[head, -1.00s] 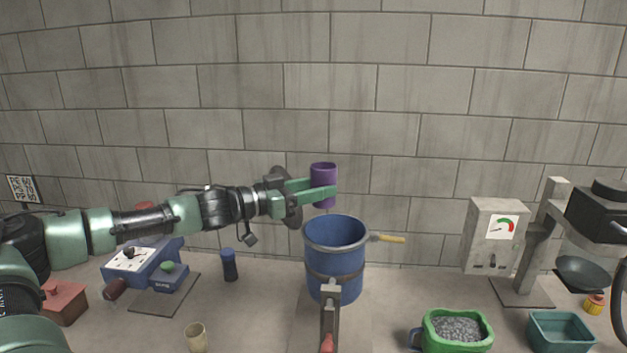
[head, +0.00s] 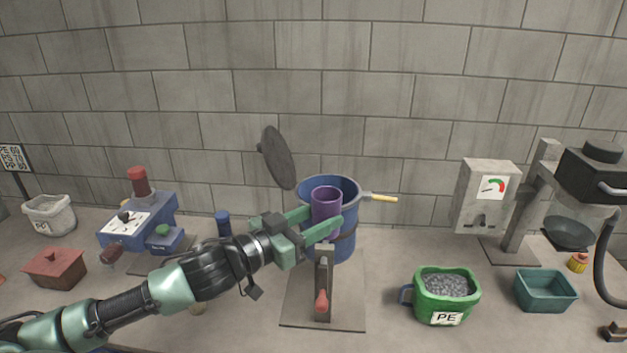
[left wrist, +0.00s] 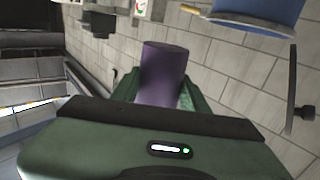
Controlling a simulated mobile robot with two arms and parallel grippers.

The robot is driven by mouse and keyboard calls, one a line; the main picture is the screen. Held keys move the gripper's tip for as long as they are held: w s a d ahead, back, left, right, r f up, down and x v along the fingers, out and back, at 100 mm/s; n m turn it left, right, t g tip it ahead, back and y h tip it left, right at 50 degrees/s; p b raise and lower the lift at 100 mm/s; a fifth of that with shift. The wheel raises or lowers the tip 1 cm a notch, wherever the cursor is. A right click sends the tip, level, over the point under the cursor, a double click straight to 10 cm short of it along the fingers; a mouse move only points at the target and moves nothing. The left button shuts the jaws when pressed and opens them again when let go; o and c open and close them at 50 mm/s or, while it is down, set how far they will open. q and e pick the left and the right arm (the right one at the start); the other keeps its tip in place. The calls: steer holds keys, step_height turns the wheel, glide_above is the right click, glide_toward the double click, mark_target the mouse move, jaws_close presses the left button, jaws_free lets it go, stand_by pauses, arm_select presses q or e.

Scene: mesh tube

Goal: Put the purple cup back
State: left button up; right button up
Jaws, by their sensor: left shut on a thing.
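The purple cup (head: 326,202) is upright between the fingers of my left gripper (head: 322,222), which is shut on it. In the head view the cup is in front of the blue pot (head: 346,243) and hides part of its front wall. In the left wrist view the cup (left wrist: 163,76) stands out between the green fingers, with the blue pot (left wrist: 262,12) at the top right. My right gripper is in neither view.
A round dark lid (head: 278,158) stands tilted behind the pot. A red-tipped lever (head: 322,299) is in front of it. A green PE bucket (head: 444,297) of grey granules and a teal bin (head: 545,291) stand right. A blue device (head: 140,224) and dark blue cylinder (head: 223,224) stand left.

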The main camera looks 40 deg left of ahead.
arm_select(q)
steer(key=s+d+f+n+y, duration=0.2)
steer(key=s+d+f+y, duration=0.2)
steer(key=s+d+f, duration=0.8)
steer(key=s+d, duration=0.1)
steer(key=d, duration=0.2)
steer(key=shift+s+f+n+t, duration=0.25)
steer(key=shift+f+n+t, duration=0.05)
steer(key=shift+f, duration=0.05)
steer(key=shift+w+a, duration=0.1)
steer(key=shift+a, duration=0.15)
